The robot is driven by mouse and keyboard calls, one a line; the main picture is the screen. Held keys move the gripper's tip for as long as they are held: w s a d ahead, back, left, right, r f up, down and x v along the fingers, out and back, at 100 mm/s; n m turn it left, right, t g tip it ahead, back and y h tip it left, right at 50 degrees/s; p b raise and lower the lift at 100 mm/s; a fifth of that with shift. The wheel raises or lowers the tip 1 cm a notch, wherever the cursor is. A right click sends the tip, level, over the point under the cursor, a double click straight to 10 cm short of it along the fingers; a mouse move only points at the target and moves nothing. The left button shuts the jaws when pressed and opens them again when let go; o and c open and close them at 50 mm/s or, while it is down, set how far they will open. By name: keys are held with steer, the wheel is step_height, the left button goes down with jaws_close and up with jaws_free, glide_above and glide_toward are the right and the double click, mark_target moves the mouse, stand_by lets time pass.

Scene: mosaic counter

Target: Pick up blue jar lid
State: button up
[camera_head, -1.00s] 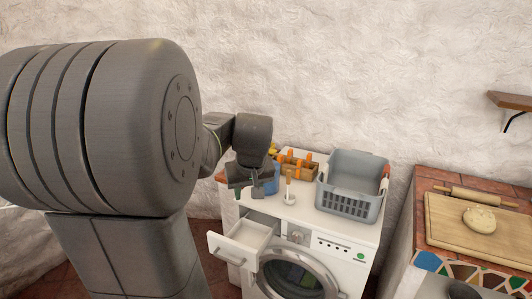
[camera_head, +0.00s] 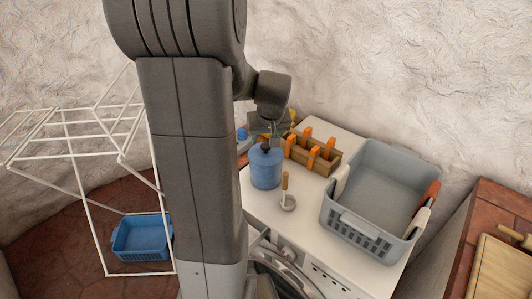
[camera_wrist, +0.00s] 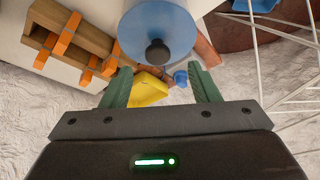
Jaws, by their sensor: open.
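The blue jar (camera_head: 265,171) stands upright on the white machine top. Its blue lid with a black knob is at its top; in the wrist view the lid (camera_wrist: 178,30) shows from above as a round blue disc at the top centre. My gripper (camera_head: 268,128) is just behind and above the jar in the head view, its fingers partly hidden. In the wrist view my gripper (camera_wrist: 162,78) is open, with its green fingers apart. The lid and knob lie beyond the fingertips, with nothing held between them.
A wooden holder with orange pegs (camera_head: 324,163) stands right of the jar. A grey basket (camera_head: 355,228) is further right. A yellow thing (camera_wrist: 147,90) and a small blue object (camera_wrist: 181,77) lie near the fingers.

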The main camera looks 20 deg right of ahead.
mark_target(266, 145)
steer(key=shift+p+x, duration=0.6)
steer(key=shift+x, duration=1.65)
steer(key=shift+d, duration=0.15)
steer(key=shift+s, duration=0.1)
jaws_close()
